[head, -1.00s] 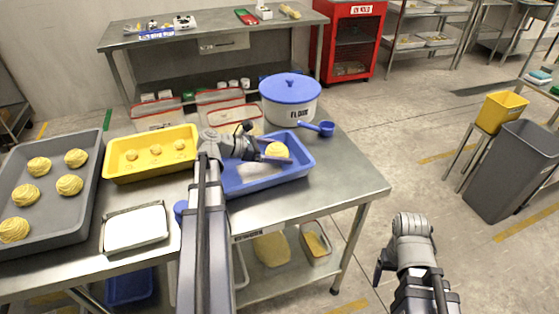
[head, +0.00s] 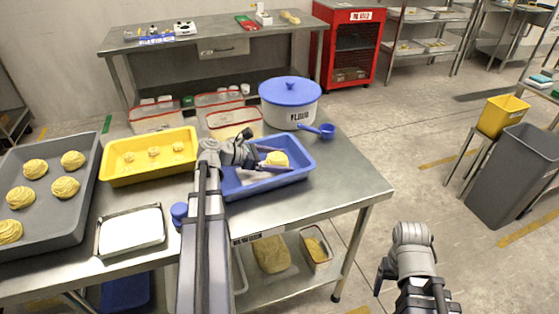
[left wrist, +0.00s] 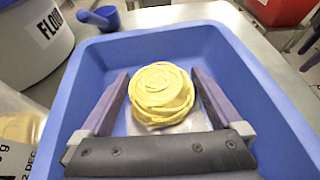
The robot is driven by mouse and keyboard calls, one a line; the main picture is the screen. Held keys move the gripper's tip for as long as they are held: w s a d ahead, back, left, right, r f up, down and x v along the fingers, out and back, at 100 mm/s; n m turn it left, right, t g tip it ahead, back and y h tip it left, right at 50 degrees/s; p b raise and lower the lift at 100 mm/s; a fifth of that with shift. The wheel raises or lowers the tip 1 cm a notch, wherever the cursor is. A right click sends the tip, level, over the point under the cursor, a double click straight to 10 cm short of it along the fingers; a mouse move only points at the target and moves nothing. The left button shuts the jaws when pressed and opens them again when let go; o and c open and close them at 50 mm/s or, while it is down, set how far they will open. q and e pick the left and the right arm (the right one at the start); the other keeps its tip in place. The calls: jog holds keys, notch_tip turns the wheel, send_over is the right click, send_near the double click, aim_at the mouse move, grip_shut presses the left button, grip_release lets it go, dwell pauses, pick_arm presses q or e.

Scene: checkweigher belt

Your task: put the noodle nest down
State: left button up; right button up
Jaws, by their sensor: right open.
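The yellow noodle nest (head: 276,159) sits in the blue tray (head: 292,178), towards its right end. In the left wrist view the nest (left wrist: 161,94) rests over a pale patch on the tray floor (left wrist: 140,126). My left gripper (head: 274,158) reaches into the tray with its fingers open, one on each side of the nest. The left wrist view shows narrow gaps between the fingers (left wrist: 161,85) and the nest. My right gripper (head: 379,277) is low at the right, away from the table, and looks empty.
A white tub with a blue lid (head: 290,103) and a blue scoop (head: 325,131) stand behind the tray. A yellow tray (head: 113,170), a grey tray of nests (head: 52,232) and a metal pan (head: 131,229) lie left. The table's right end is clear.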

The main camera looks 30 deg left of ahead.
pick_arm(q)
jog(key=shift+r, duration=0.1)
jog(key=shift+r+p, duration=0.3)
jog(key=shift+p, duration=0.1)
jog(key=shift+r+p, duration=0.45)
jog(key=shift+r, duration=0.05)
jog(key=p+v, duration=0.2)
jog(key=v, duration=0.3)
jog(key=p+v, duration=0.2)
jog(key=v, duration=0.4)
jog(key=shift+f, duration=0.25)
jog(key=shift+s+a+r, duration=0.1)
jog(key=shift+s+a, duration=0.25)
jog(key=shift+s, duration=0.05)
jog(key=shift+w+d, duration=0.1)
